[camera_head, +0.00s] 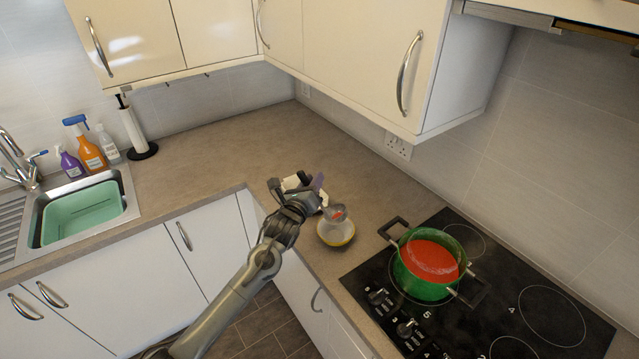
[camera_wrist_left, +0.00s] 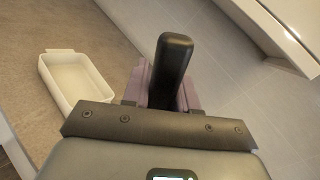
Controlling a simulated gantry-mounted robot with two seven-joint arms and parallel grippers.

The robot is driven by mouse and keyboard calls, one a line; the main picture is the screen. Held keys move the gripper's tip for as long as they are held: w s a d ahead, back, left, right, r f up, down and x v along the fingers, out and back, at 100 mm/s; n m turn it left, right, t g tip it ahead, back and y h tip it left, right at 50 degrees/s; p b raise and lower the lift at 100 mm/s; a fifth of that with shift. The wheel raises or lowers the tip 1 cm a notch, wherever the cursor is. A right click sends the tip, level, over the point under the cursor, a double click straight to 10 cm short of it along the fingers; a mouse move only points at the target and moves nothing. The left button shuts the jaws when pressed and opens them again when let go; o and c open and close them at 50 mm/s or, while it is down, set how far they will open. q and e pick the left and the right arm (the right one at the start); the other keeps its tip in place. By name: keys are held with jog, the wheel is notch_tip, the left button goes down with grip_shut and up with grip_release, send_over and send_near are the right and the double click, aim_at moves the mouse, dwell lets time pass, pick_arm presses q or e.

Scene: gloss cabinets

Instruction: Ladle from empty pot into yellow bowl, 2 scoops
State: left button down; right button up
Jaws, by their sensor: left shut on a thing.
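My left gripper (camera_head: 312,190) is shut on the dark handle (camera_wrist_left: 172,70) of a ladle, which stands up between its purple fingers in the left wrist view. The ladle's metal head (camera_head: 334,212) is over the yellow bowl (camera_head: 337,240) and shows some red in it. The bowl, yellow outside and pale inside, stands on the counter left of the hob. The green pot (camera_head: 420,285) on the hob holds something red, so it does not look empty. My right gripper is not in view.
A white rectangular dish (camera_wrist_left: 78,80) lies on the counter behind my left gripper. The black hob (camera_head: 385,322) is at the right. Wall cabinets (camera_head: 360,50) hang above the counter. A sink (camera_head: 128,196) and bottles (camera_head: 90,153) are at the left. The back counter is mostly clear.

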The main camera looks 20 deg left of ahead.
pick_arm(q)
jog(key=a+f+n+b, duration=0.5)
jog(key=a+f+n, duration=0.2)
jog(key=f+n, duration=0.2)
jog(key=shift+s+a+f, duration=0.2)
jog(key=shift+a, duration=0.2)
dwell(0.5)
jog(key=shift+n, duration=0.3)
dwell(0.7)
